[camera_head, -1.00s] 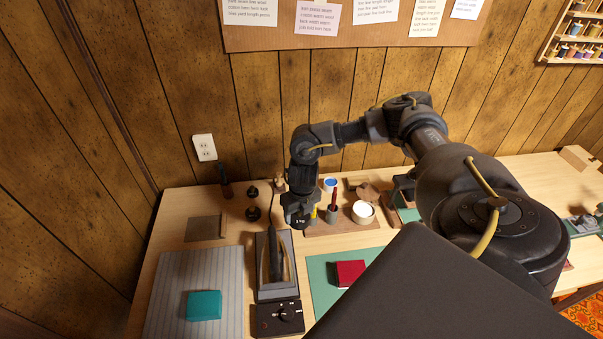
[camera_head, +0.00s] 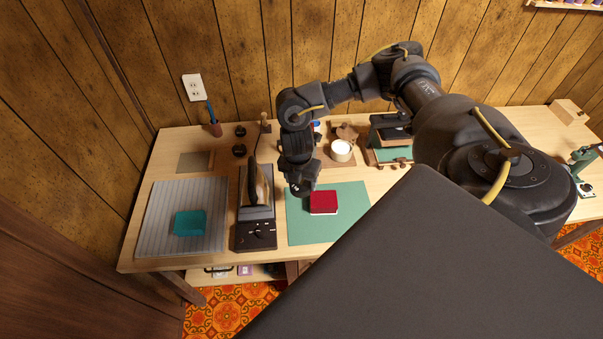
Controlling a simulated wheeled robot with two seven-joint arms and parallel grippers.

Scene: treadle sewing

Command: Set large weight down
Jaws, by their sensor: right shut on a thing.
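My right gripper (camera_head: 299,176) hangs down over the left part of the green mat (camera_head: 350,228), left of the red block. It is shut on the large weight (camera_head: 299,189), a dark piece mostly hidden by the fingers, with a small pale mark on it. I cannot tell whether the weight touches the mat. The red block (camera_head: 323,203) lies on the mat just right of the weight. My left gripper is not in view.
An iron stands on a dark base (camera_head: 256,235) left of the mat. A grey striped pad (camera_head: 158,217) bears a teal block (camera_head: 190,222). Two small black weights (camera_head: 240,131) (camera_head: 239,151) and a white-topped pot (camera_head: 341,150) stand behind. The mat's front is clear.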

